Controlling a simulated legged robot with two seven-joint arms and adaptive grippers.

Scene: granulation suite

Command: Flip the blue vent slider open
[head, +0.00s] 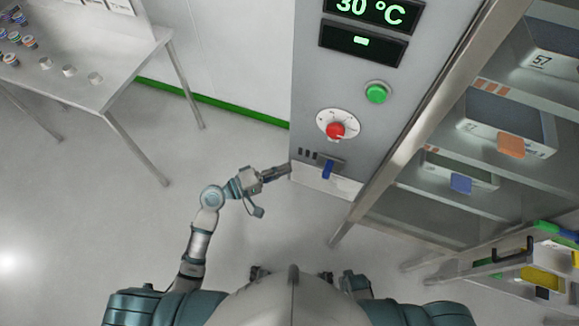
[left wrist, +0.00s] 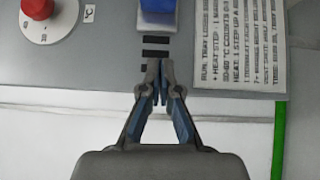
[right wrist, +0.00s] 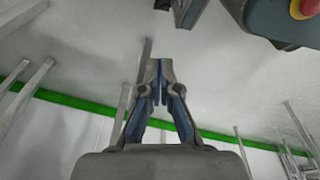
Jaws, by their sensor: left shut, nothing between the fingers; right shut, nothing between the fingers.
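The blue vent slider (head: 328,169) sits low on the front of the grey cabinet (head: 310,90), on a short metal track. Several dark vent slots (head: 308,154) show to its left. My left gripper (head: 288,171) is at the cabinet's left edge, left of the slider. In the left wrist view the slider (left wrist: 157,14) is at the top edge, partly cut off. There my shut, empty left gripper (left wrist: 159,68) overlaps the lowest slot, apart from the slider; contact with the panel cannot be told. My right gripper (right wrist: 159,68) is shut and empty, away from the cabinet.
Above the slider are a red knob (head: 335,130) on a white dial, a green button (head: 376,93) and a 30 °C display (head: 372,12). A printed label (left wrist: 238,45) is beside the slots. A metal rack (head: 420,115) with bins stands right. A steel table (head: 85,85) stands left.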

